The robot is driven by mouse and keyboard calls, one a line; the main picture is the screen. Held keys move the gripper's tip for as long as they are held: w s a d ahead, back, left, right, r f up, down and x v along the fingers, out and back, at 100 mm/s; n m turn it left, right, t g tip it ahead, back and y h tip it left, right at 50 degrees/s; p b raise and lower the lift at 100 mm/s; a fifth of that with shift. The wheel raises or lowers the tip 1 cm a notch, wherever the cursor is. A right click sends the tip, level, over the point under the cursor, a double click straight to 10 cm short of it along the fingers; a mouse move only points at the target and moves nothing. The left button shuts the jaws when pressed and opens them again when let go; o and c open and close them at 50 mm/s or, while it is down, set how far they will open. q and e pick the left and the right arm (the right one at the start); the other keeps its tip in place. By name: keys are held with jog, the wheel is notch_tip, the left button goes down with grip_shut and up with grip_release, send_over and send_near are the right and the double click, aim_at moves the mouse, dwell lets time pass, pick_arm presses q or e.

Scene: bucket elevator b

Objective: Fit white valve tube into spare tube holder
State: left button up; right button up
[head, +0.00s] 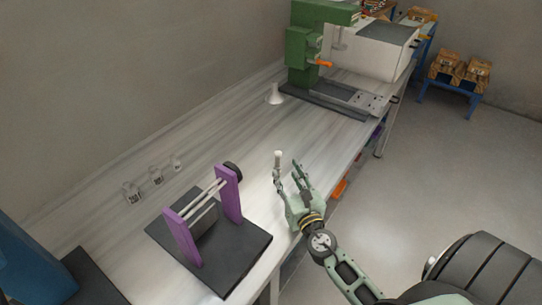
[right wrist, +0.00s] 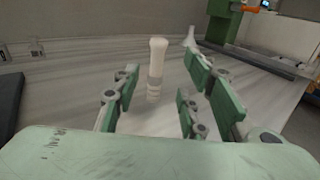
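A white valve tube (head: 278,160) stands upright near the right edge of the workbench. In the right wrist view the tube (right wrist: 157,68) shows a wider top and ringed lower part. My right gripper (head: 287,172) is open, its fingers spread. In the right wrist view the tube appears between the fingers of my right gripper (right wrist: 160,90), with visible gaps on both sides. The tube's lower end is partly hidden by a finger in the head view. I cannot tell which object is the spare tube holder. My left gripper is not in view.
A purple-framed stand (head: 229,195) with rods sits on a dark base plate left of my right gripper. Several small clear pieces (head: 132,194) stand near the wall. A white funnel-shaped object (head: 275,94) and a green machine (head: 303,55) are farther back. The bench between is clear.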

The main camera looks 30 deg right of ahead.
aim_at(279, 159)
jog(key=shift+w+d, duration=0.1)
jog(key=shift+w, duration=0.3)
jog(key=shift+w+r, duration=0.15)
jog(key=shift+w, duration=0.15)
jog(key=shift+w+d+r+p, duration=0.15)
jog(key=shift+w+r+p, duration=0.2)
jog(key=shift+w, duration=0.2)
jog(key=shift+r+p+x, duration=0.2)
jog(key=shift+p+x, duration=0.25)
jog(key=shift+x, duration=2)
jog(key=shift+f, duration=0.15)
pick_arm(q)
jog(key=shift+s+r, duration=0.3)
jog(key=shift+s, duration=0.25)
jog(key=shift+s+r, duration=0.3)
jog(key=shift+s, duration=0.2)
pick_arm(e)
grip_shut()
